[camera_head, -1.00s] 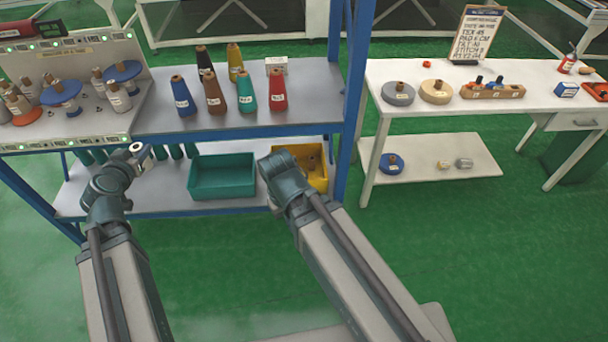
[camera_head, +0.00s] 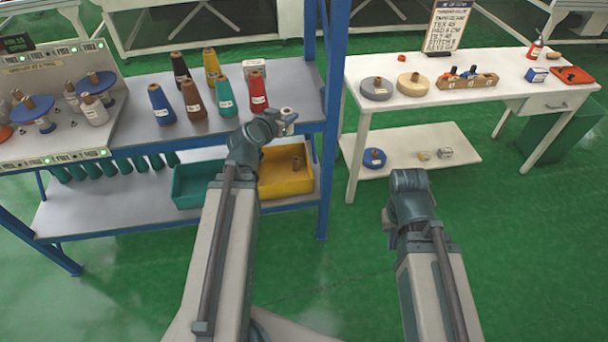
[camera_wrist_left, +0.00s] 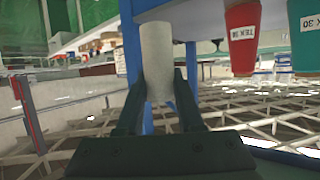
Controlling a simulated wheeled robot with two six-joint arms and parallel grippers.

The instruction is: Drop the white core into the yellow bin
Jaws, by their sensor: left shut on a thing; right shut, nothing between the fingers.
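My left gripper (camera_head: 282,122) is shut on the white core (camera_head: 289,114), which sits between its fingers near the front right of the blue-framed shelf. In the left wrist view the white core (camera_wrist_left: 156,50) is a plain pale cylinder gripped by the left gripper (camera_wrist_left: 160,90). The yellow bin (camera_head: 288,184) stands on the lower shelf, below the core in the head view, with brown pieces inside. My left arm covers its left side. My right gripper (camera_head: 408,182) is shut and empty over the floor at the right; its fingers are hardly visible.
A teal bin (camera_head: 193,190) stands left of the yellow one. Several coloured thread cones stand on the upper shelf (camera_head: 140,130). A blue post (camera_head: 332,120) rises just right of the yellow bin. A white table (camera_head: 450,98) stands further right; green floor lies open in front.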

